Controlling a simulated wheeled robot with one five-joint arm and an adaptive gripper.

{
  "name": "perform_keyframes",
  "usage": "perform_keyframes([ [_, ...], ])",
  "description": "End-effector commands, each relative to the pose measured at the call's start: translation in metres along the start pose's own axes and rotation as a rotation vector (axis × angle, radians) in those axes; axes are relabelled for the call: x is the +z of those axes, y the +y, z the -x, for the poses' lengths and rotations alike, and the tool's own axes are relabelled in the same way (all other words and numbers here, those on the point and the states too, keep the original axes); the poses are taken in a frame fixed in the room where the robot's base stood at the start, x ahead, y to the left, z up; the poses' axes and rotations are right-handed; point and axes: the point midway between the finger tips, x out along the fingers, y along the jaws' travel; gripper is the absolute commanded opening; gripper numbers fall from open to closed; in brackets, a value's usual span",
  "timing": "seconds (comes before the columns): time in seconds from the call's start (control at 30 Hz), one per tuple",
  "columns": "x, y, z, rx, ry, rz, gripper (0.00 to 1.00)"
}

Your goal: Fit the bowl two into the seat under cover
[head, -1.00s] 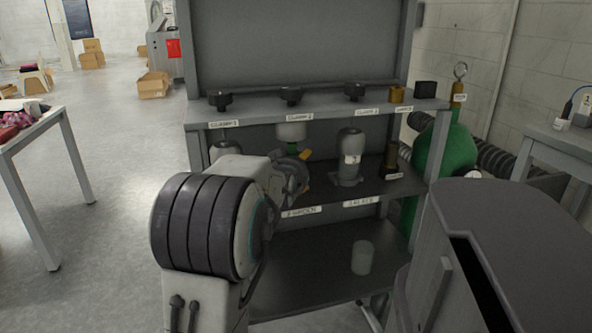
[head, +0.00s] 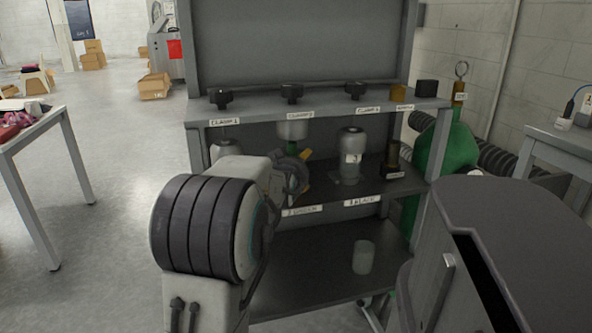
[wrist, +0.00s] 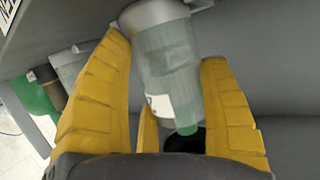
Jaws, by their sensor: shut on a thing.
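A translucent bowl with a pale label and a green tip at its bottom (wrist: 165,65) stands between my yellow fingers in the wrist view. In the head view it is the pale bowl (head: 292,130) below the label reading clamp 2, under the upper shelf. My gripper (wrist: 163,60) is shut on this bowl; in the head view my gripper (head: 303,172) is mostly hidden by my arm. A grey round cover (wrist: 155,14) is at the bowl's top; I cannot tell whether the bowl is seated in it.
Another bowl (head: 351,150) stands to the right on the middle shelf, beside a dark brass-topped part (head: 391,160). A third bowl (head: 222,150) is partly hidden at left. Black clamp knobs (head: 291,93) line the upper shelf (head: 320,104). A translucent cup (head: 363,257) stands on the bottom shelf.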

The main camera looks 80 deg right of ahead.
Motion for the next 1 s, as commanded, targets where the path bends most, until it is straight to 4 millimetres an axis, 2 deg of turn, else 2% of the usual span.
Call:
perform_keyframes([
  [0.03,-0.002,0.000,0.000,0.000,0.003,0.000,0.34],
  [0.07,-0.001,0.000,0.000,0.000,0.003,0.000,0.72],
  [0.33,-0.001,0.000,0.000,0.000,0.001,0.000,0.97],
  [0.67,0.001,0.000,0.003,0.000,-0.003,0.000,0.97],
  [0.83,0.000,0.000,0.020,0.000,0.000,0.000,0.97],
  [1.0,-0.001,0.000,0.048,0.000,0.002,0.000,0.97],
])
